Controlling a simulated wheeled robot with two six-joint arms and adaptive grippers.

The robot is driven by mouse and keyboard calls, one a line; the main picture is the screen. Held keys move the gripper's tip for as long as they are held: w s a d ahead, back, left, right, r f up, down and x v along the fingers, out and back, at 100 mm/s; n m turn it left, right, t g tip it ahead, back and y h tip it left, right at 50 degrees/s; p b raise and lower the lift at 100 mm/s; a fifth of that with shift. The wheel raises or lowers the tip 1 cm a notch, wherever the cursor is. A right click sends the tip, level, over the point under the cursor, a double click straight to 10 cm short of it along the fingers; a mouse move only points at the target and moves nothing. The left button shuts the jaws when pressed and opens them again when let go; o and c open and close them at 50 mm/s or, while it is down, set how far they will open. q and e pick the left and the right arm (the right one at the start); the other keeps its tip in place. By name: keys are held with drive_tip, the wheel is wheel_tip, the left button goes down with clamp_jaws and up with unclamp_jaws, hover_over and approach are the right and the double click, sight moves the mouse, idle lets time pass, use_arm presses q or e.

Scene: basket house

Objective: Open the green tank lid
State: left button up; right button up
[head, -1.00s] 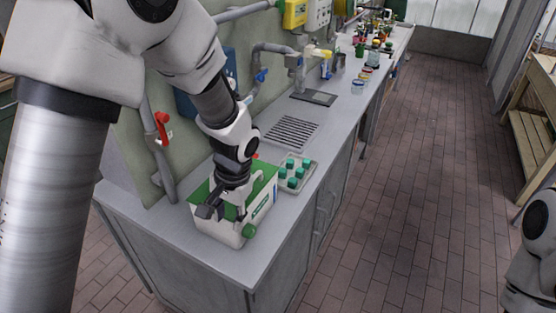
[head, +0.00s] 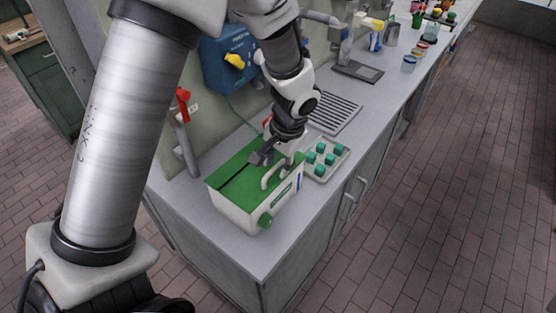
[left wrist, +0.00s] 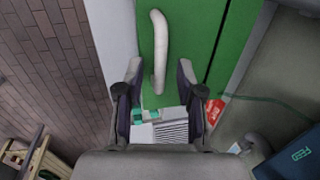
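The tank (head: 236,217) is a white box with a green lid (head: 236,176) on top, standing near the end of the grey counter. The lid looks shut; a dark seam runs along it. A white curved handle (head: 266,178) sits on the lid, and a green round cap (head: 265,221) is on the tank's near end. My left gripper (head: 268,158) is above the far part of the lid. In the left wrist view it (left wrist: 158,92) is open, with one end of the handle (left wrist: 158,40) between or just beyond its fingers; contact cannot be told. My right gripper is out of view.
A tray with several teal pieces (head: 325,158) stands just behind the tank. A red-handled pipe (head: 184,106) and a blue box (head: 229,62) are by the wall at left. A drain grate (head: 334,113) lies farther along the counter (head: 257,253). The aisle floor (head: 440,190) is clear.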

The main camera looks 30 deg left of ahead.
use_arm(q)
drive_tip(key=shift+s+r, duration=0.15)
drive_tip(key=shift+s, duration=0.05)
drive_tip(key=shift+s+r, duration=0.15)
drive_tip(key=shift+s, duration=0.15)
clamp_jaws()
drive_tip(key=shift+w, duration=0.1)
drive_tip(key=shift+w+r+p, duration=0.1)
drive_tip(key=shift+r+p, duration=0.1)
drive_tip(key=shift+p, duration=0.15)
unclamp_jaws()
drive_tip(key=shift+f, duration=0.1)
drive_tip(key=shift+w+a+f, duration=0.1)
drive_tip(key=shift+w+a, duration=0.1)
wheel_tip(320, 180, up, 12)
drive_tip(key=d, duration=0.2)
drive_tip(key=shift+a+f, duration=0.1)
